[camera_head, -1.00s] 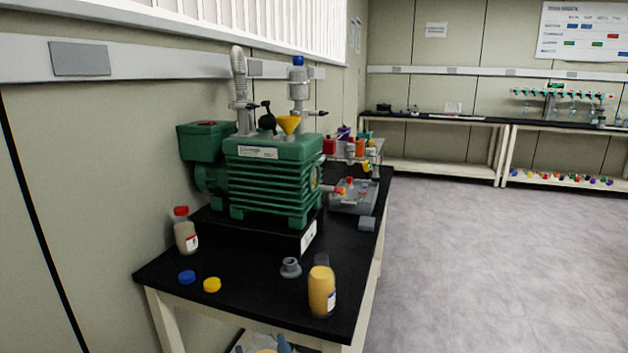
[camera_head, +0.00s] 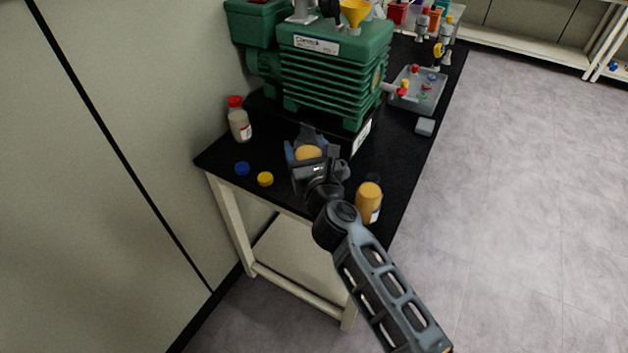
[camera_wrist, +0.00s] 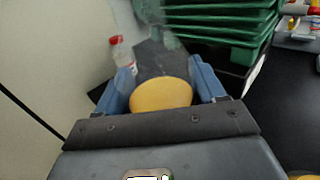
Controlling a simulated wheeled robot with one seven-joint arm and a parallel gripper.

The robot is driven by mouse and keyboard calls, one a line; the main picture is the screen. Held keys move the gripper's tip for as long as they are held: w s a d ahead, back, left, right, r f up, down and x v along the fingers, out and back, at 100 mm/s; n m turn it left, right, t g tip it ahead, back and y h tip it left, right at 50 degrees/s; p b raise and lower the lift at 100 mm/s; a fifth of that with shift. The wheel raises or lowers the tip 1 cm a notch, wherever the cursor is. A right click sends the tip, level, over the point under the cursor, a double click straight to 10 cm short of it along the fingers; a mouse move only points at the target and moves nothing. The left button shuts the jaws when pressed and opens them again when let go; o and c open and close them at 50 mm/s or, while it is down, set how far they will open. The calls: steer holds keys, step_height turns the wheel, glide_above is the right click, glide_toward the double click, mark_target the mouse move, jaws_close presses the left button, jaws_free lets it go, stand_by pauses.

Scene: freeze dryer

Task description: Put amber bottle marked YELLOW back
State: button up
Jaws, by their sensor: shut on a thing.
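My gripper (camera_head: 307,160) is over the black bench in front of the green pump and is shut on a vessel with amber contents (camera_head: 308,152). In the wrist view, a yellow-orange oval (camera_wrist: 160,95) sits between the blue fingers (camera_wrist: 207,82), with a clear, see-through part beyond it. I cannot read any mark on it, nor tell whether it touches the bench. Another amber bottle (camera_head: 368,201) with a pale label stands upright at the bench's front right, to the right of my gripper. A yellow cap (camera_head: 265,179) and a blue cap (camera_head: 242,168) lie at the front left.
The green pump (camera_head: 335,75) with a yellow funnel (camera_head: 355,13) stands behind on a black base. A red-capped bottle (camera_head: 239,120) stands to its left. A grey tray (camera_head: 418,92) and a small grey block (camera_head: 425,127) lie to the right.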

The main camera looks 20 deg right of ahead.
steer(key=f+b, duration=0.3)
steer(key=f, duration=0.2)
steer(key=shift+w+d+f+b, duration=0.1)
steer(key=shift+w+d+b, duration=0.1)
steer(key=shift+b, duration=0.15)
steer(key=shift+f+b, duration=1.75)
steer(key=shift+f, duration=0.5)
steer(key=shift+f, duration=0.1)
steer(key=o, duration=1.3)
